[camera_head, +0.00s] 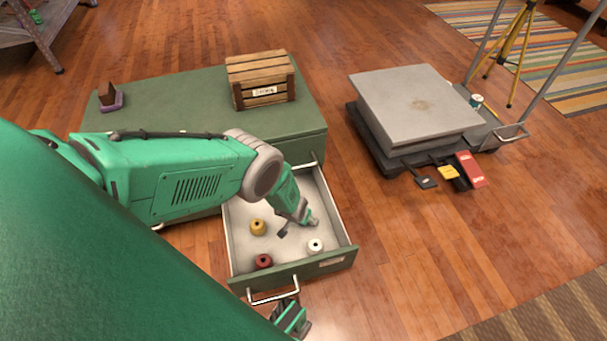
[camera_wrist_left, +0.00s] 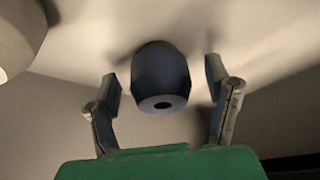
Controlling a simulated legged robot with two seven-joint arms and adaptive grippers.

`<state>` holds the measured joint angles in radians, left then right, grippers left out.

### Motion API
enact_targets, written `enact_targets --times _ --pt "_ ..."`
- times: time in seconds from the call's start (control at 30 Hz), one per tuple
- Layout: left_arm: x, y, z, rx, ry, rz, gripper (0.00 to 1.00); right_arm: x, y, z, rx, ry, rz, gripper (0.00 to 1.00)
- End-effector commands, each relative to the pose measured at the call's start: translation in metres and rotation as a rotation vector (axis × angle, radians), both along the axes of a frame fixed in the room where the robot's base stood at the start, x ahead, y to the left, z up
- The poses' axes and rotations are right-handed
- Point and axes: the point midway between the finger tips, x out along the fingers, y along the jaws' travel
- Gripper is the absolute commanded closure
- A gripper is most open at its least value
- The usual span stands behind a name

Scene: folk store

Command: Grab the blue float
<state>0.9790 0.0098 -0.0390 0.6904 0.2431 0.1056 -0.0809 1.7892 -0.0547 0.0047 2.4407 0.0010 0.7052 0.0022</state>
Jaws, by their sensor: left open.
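The blue float (camera_wrist_left: 160,72), dark and rounded with a hole in its end, shows in the left wrist view between the two fingers of my left gripper (camera_wrist_left: 163,88). There are gaps between it and both fingers. In the head view my left gripper (camera_head: 298,226) reaches down into the open drawer (camera_head: 325,265), and I cannot make out the blue float there. A green and dark part at the bottom, beside the drawer handle (camera_head: 274,297), appears to be my right gripper (camera_head: 291,314); its jaws are not clear.
The drawer also holds a yellow float (camera_head: 257,227), a red float (camera_head: 263,261) and a white float (camera_head: 315,245). The drawer walls stand close around my left gripper. A wooden crate (camera_head: 262,80) sits on the green cabinet (camera_head: 180,92). A grey platform (camera_head: 415,105) stands to the right.

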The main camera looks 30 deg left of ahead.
Motion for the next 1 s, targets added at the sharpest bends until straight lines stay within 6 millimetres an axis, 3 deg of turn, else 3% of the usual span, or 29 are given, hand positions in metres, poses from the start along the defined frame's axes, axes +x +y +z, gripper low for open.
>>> enact_targets --times 0.03,0.1,0.2,0.57,1.0 --pt "0.0 0.0 0.0 0.0 0.0 0.0 0.28 0.0 0.0 0.0 0.0 0.0 0.0 0.67" --pt "0.0 0.0 0.0 0.0 0.0 0.0 0.53 0.0 0.0 0.0 0.0 0.0 0.0 0.67" --pt "0.0 0.0 0.0 0.0 0.0 0.0 0.82 0.0 0.0 0.0 0.0 0.0 0.0 0.67" --pt "0.001 0.0 0.007 0.0 -0.001 0.0 0.82 0.0 0.0 0.005 0.0 0.0 0.0 0.67" --pt "0.001 0.0 0.087 0.0 0.0 -0.001 0.82 0.0 0.0 0.057 0.0 0.0 0.0 0.67"
